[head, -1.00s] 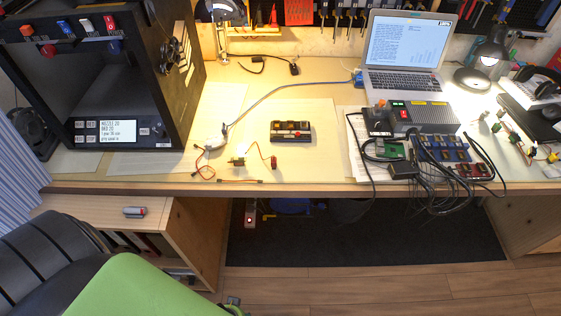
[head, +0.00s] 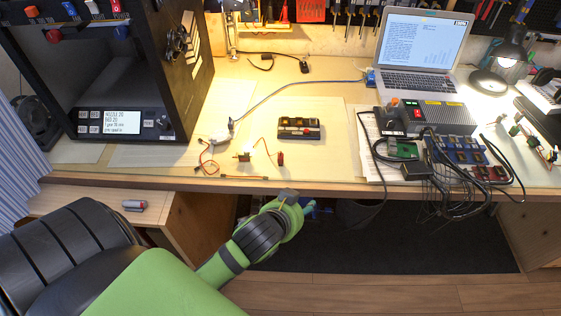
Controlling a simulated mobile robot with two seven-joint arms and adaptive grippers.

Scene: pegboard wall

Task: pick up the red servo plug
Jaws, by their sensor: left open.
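A small red servo plug (head: 281,159) is on the bench top near the front edge, at the end of a thin red lead. The lead curves over from a small servo (head: 243,157) just left of it. My left arm comes in from the lower left. My left gripper (head: 298,201) is open, in front of the bench edge and a little right of the plug in the picture, apart from it. Its fingers are small and partly hidden by my wrist. My right gripper is out of view.
A dark block with buttons (head: 299,128) lies behind the plug. A white unit with orange leads (head: 219,134) is at left, beside the black machine (head: 108,122). Cables and a power supply (head: 435,117) crowd the right. The bench around the plug is fairly clear.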

